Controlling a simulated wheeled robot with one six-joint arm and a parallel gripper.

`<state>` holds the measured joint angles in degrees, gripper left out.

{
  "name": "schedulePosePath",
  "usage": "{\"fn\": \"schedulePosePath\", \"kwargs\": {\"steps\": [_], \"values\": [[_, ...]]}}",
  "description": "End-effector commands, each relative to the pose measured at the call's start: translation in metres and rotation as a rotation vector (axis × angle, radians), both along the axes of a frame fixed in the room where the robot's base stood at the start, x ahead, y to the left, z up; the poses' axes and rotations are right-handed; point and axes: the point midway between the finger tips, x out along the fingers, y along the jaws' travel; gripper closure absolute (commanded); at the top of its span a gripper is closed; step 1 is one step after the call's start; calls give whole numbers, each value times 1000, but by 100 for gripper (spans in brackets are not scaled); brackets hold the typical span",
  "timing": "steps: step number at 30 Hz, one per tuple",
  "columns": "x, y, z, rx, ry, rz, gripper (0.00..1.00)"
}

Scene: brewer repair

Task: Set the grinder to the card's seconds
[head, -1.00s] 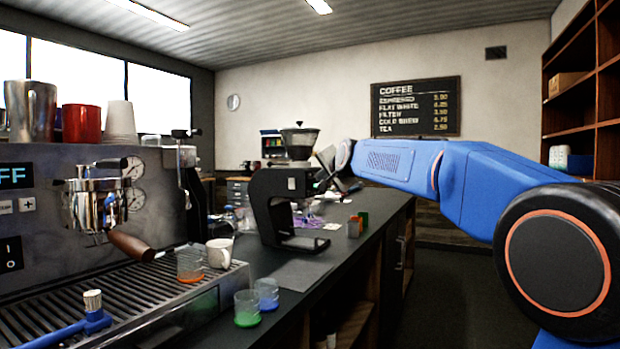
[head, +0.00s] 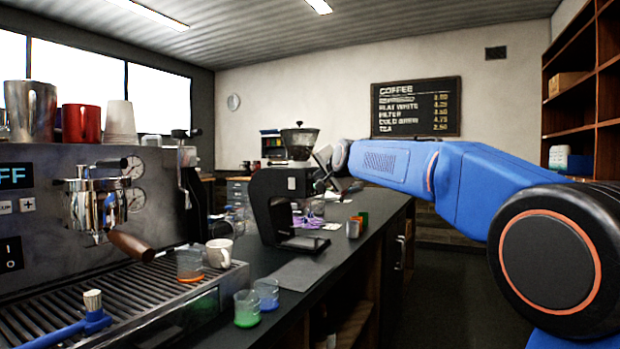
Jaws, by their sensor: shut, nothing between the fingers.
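The black grinder (head: 266,197) stands on the dark counter, with a clear hopper (head: 299,142) on top and a small white label or display (head: 292,183) on its upper body. My blue arm reaches in from the right. My gripper (head: 327,172) is small and dark at the grinder's right side, shut and holding nothing visible. I cannot tell whether it touches the grinder. A small white paper (head: 332,227) lies on the counter behind the grinder; I cannot tell whether it is the card. No seconds value is readable.
An espresso machine (head: 60,215) fills the left, with a white cup (head: 219,252) on its tray. Two small glasses, green (head: 247,308) and blue (head: 266,293), stand near the counter's front edge. Small coloured containers (head: 354,228) stand right of the grinder. The floor at right is clear.

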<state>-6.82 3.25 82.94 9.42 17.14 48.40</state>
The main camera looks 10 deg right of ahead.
Motion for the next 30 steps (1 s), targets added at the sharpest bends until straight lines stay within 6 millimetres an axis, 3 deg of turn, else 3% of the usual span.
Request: {"fn": "schedulePosePath", "kwargs": {"steps": [30], "values": [[4,6,0,0,1,1,100]]}}
